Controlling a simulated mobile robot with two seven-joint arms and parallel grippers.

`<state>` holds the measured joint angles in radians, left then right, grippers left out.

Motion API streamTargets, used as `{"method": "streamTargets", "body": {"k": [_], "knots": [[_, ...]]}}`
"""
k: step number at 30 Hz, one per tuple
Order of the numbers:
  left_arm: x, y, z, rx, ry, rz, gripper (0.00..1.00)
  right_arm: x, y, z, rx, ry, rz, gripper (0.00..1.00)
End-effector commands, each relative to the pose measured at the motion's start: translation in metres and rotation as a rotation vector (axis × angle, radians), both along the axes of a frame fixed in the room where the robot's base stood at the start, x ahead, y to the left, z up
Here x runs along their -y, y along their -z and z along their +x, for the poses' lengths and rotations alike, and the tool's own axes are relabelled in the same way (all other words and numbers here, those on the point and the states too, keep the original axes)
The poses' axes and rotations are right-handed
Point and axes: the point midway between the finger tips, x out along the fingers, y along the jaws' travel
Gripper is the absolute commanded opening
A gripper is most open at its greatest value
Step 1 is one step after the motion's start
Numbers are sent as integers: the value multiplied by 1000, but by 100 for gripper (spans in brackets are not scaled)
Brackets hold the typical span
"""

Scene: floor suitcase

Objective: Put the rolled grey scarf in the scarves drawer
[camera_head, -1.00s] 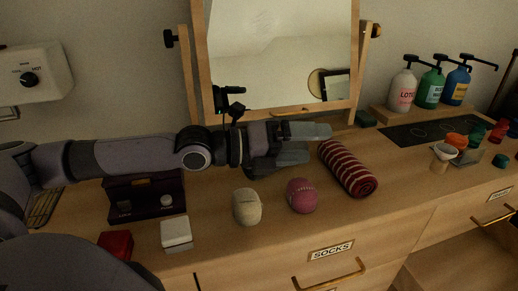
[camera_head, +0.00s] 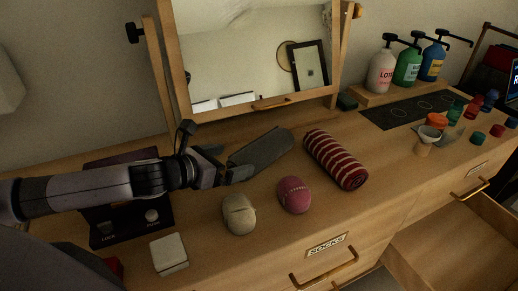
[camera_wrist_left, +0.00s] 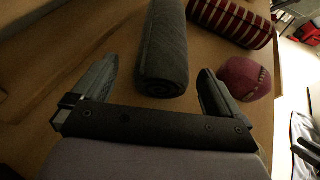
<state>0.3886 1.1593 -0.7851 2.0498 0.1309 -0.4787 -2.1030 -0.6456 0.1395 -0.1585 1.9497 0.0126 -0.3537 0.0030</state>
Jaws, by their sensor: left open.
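The rolled grey scarf (camera_head: 262,151) lies on the dresser top in front of the mirror, left of the striped roll. It also shows in the left wrist view (camera_wrist_left: 165,45), with its near end between the two fingers. My left gripper (camera_head: 226,163) is open at the scarf's left end, and gaps show between the fingers and the scarf. In the left wrist view the open fingers (camera_wrist_left: 158,68) stand on either side of it. An open drawer (camera_head: 450,240) shows at the lower right, with no readable label. My right gripper is not in view.
A red striped roll (camera_head: 335,158), a pink ball (camera_head: 293,194) and a beige ball (camera_head: 239,213) lie close by. The mirror (camera_head: 260,60) stands behind. The socks drawer (camera_head: 290,265) is in front. Pump bottles (camera_head: 408,64) and small cups stand to the right.

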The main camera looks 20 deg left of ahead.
Motion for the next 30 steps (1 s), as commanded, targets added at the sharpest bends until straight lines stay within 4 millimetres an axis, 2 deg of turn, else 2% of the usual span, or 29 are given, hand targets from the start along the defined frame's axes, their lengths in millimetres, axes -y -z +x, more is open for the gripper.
{"method": "streamTargets", "body": {"k": [8, 19, 29, 30], "knots": [[8, 9, 17, -1, 1, -3, 100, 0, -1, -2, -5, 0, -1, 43], [23, 28, 49, 0, 2, -4, 100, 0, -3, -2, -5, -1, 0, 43], [24, 30, 54, -2, 2, -2, 100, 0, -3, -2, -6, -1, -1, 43], [24, 30, 54, -2, 2, -2, 90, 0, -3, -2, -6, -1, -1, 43]]}}
